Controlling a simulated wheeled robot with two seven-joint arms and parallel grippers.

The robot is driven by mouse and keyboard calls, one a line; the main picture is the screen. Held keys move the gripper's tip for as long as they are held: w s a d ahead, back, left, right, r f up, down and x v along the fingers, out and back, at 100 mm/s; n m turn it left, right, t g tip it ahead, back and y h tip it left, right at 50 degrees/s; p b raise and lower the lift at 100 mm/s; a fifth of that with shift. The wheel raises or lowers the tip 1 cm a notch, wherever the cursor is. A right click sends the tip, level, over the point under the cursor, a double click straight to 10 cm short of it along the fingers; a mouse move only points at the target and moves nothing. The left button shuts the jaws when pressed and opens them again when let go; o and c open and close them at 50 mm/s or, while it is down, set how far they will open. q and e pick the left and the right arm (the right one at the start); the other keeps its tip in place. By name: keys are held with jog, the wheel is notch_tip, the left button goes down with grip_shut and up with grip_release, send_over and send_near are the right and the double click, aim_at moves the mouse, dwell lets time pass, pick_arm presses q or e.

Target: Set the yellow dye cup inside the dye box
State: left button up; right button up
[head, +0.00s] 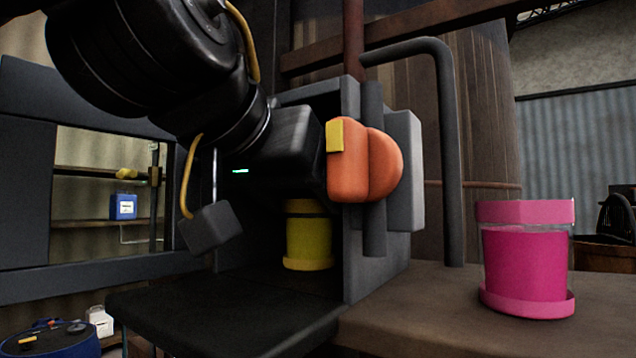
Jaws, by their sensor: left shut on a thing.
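The yellow dye cup (310,240) stands upright inside the grey dye box (358,272), just behind its open front. Its top is partly hidden by my left gripper. My left gripper (372,163) comes in from the upper left, across the box opening. Its orange fingers are shut on the upright grey bar handle (374,232) at the box's right side. The gripper is apart from the cup and above it. Much of the box's inside is hidden behind my arm. My right gripper is not in view.
A pink dye cup (525,262) stands on the brown bench (430,310) at the right. A bent dark pipe (446,160) rises behind the box, before a large wooden vat (485,120). A dark flat panel (225,310) lies before the box. A blue container (122,207) sits on a shelf at left.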

pick_arm(q)
jog(key=shift+s+a, duration=0.2)
jog(key=shift+s, duration=0.85)
jog(key=shift+s+d, duration=0.15)
jog(key=shift+s, duration=0.05)
jog(key=o, duration=0.7)
jog(key=shift+w+d+f, duration=0.1)
jog(key=shift+w+d, duration=0.1)
jog(key=shift+w, duration=0.15)
jog(key=shift+c, duration=0.2)
jog(key=shift+o, duration=1.2)
jog(key=shift+w, duration=0.25)
jog(key=shift+o, duration=0.9)
jog(key=shift+s+a, duration=0.2)
jog(key=shift+s, duration=0.15)
jog(key=shift+r, duration=0.3)
jog(key=shift+b+v, duration=0.75)
jog(key=shift+v, duration=0.1)
jog(key=b+v, duration=0.2)
jog(key=v, duration=0.8)
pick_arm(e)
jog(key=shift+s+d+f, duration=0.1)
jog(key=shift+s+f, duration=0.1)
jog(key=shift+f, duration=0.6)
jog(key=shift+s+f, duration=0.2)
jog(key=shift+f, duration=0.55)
pick_arm(q)
jog(key=shift+a+f, duration=0.1)
